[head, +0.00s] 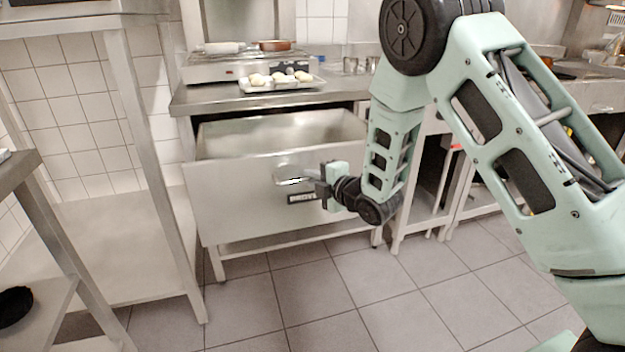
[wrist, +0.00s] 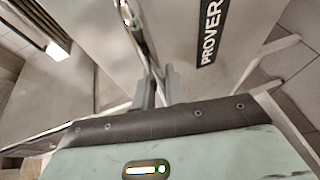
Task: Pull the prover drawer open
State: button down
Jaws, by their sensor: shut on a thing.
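The prover drawer (head: 230,200) is a large steel drawer under the counter in the head view. It stands pulled out, with its empty-looking inside showing. Its front carries a dark label, which reads "PROVER" in the wrist view (wrist: 209,32). A metal handle (head: 291,181) sits on the upper middle of the front; it also shows in the wrist view (wrist: 132,22). My gripper (head: 315,182) is at the right end of the handle. In the wrist view its fingers (wrist: 160,85) are closed on the handle, partly hiding it.
A counter (head: 205,98) stands above the drawer with a tray (head: 282,87) of pale round pieces and a steel appliance (head: 210,70). Steel racks stand left (head: 120,120) and right of the drawer. Tiled floor (head: 310,300) in front is clear.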

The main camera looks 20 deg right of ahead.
jog(key=c, duration=1.5)
grip_release()
jog(key=shift+o, duration=0.2)
jog(key=p+v, duration=0.5)
jog(key=v, duration=1)
jog(key=shift+r, duration=0.35)
jog(key=p+v, duration=0.2)
jog(key=p, duration=0.4)
jog(key=shift+s+d+f, duration=0.1)
jog(key=shift+f, duration=0.15)
